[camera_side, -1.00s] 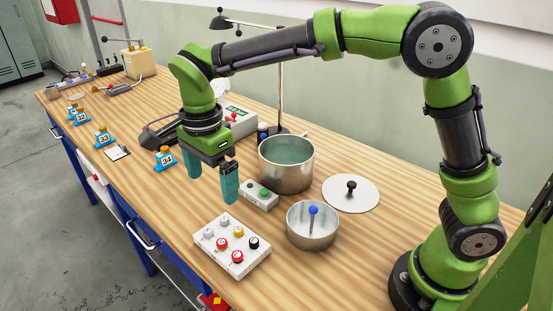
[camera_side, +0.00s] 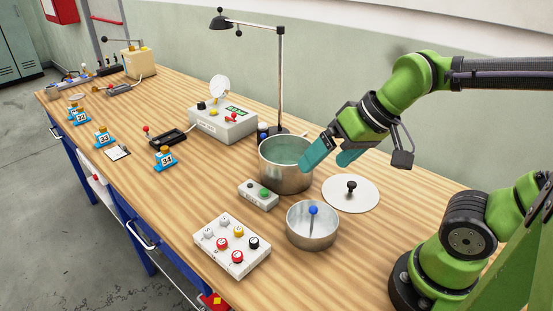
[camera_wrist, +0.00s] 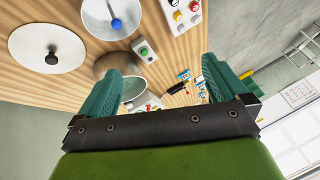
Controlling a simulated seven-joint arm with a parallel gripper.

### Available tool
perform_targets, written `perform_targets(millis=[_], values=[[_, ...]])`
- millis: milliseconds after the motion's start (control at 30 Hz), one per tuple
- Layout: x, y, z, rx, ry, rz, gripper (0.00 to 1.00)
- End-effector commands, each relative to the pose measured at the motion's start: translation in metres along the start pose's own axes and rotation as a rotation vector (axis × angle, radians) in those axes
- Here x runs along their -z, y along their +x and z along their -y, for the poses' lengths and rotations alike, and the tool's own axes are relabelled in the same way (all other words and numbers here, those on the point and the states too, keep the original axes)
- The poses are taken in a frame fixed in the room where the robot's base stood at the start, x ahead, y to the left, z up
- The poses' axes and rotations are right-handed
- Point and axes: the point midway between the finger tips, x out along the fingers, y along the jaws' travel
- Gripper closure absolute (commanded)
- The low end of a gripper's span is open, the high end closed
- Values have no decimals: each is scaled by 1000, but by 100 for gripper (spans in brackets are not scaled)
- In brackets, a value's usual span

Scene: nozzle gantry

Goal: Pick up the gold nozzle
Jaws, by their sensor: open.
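My gripper (camera_side: 332,157) is open and empty, tilted, with its teal fingers at the right rim of the large metal pot (camera_side: 287,178) in the side view. It cannot be told whether they touch it. The open fingers also frame the wrist view (camera_wrist: 163,72). No separate gold nozzle can be made out for certain. Several small blue numbered stands with gold-coloured tops line the left side of the table. The nearest, marked 34 (camera_side: 165,159), is well away from my gripper. Another is marked 33 (camera_side: 103,137). They look tiny between the fingers in the wrist view (camera_wrist: 184,75).
A small pot with a blue-knobbed rod (camera_side: 312,232), a round lid (camera_side: 351,201), a button box (camera_side: 258,195) and a switch panel (camera_side: 232,257) stand near the front. A grey instrument (camera_side: 223,124) and a lamp (camera_side: 280,80) stand behind. Bare wood lies between panel and stands.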

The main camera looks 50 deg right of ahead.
Motion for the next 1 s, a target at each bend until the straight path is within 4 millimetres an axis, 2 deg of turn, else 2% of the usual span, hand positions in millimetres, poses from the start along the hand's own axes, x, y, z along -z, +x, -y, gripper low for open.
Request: perform_targets(millis=[100,233,400,533,800,900,1000], values=[[-3,-12,-10,1,36,-63,0],[2,-20,-13,1,52,-101,20],[2,-20,-14,-1,55,-99,46],[2,-20,-14,-1,55,-98,63],[2,-20,-13,1,52,-94,63],[-2,-10,-12,-8,44,-52,63],[3,4,-2,-26,4,9,63]])
